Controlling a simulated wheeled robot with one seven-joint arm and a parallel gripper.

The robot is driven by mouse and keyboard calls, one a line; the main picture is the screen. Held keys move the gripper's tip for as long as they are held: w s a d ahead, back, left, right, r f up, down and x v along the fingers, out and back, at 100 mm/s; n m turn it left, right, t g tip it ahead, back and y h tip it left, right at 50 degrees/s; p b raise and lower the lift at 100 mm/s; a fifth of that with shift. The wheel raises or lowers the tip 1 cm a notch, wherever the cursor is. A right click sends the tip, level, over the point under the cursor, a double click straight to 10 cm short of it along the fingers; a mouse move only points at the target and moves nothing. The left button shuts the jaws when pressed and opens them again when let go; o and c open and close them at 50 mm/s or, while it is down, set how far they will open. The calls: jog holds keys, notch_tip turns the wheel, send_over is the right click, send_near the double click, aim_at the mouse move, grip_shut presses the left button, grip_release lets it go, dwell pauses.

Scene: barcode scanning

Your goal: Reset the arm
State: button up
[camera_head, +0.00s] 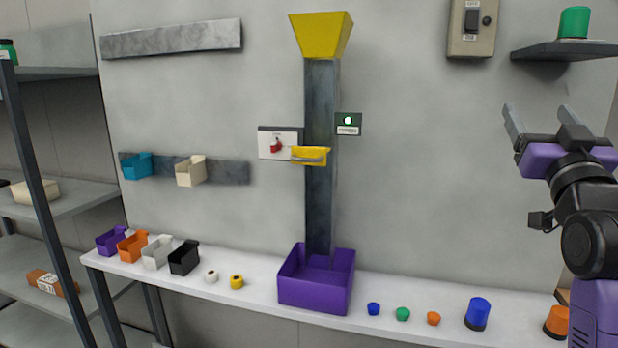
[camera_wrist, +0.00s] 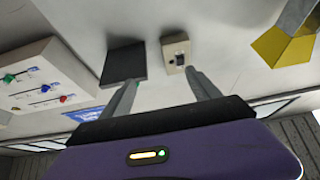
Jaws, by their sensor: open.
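My gripper (camera_head: 541,127) is raised at the right side of the head view, in front of the grey wall and below the dark wall shelf. Its two fingers point up and stand apart, with nothing between them. In the wrist view my gripper (camera_wrist: 165,90) also shows two spread, empty fingers. My purple and black arm runs down the right edge of the head view. The gripper appears apart from everything around it.
A white shelf (camera_head: 225,296) holds bins, small coloured pieces and a purple box (camera_head: 315,298). A column with a yellow funnel (camera_head: 321,36) stands mid-wall. A switch box (camera_head: 473,28) and dark shelf (camera_head: 560,50) are upper right.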

jog(key=s+a+f+y, duration=0.1)
jog(key=s+a+f, duration=0.3)
jog(key=f, duration=0.6)
jog(key=s+a+f+n+y, duration=0.1)
jog(key=s+a+f, duration=0.2)
jog(key=s+f, duration=0.5)
jog(key=s+a+f+y, duration=0.1)
jog(key=s+a+f, duration=0.25)
jog(key=f, duration=0.75)
jog(key=s+a+f+g+y, duration=0.1)
jog(key=s+a+f+g, duration=0.1)
jog(key=s+f, duration=0.4)
jog(key=s+a+f+n+g+y+b, duration=0.1)
jog(key=s+a+f+g, duration=0.2)
jog(key=s+f, duration=0.4)
jog(key=s+a+f+n+g+y, duration=0.1)
jog(key=s+f, duration=0.5)
jog(key=s, duration=1.4)
jog(key=shift+a+f+g+b, duration=0.3)
jog(key=shift+a+g+b, duration=0.05)
jog(key=shift+a+g, duration=0.45)
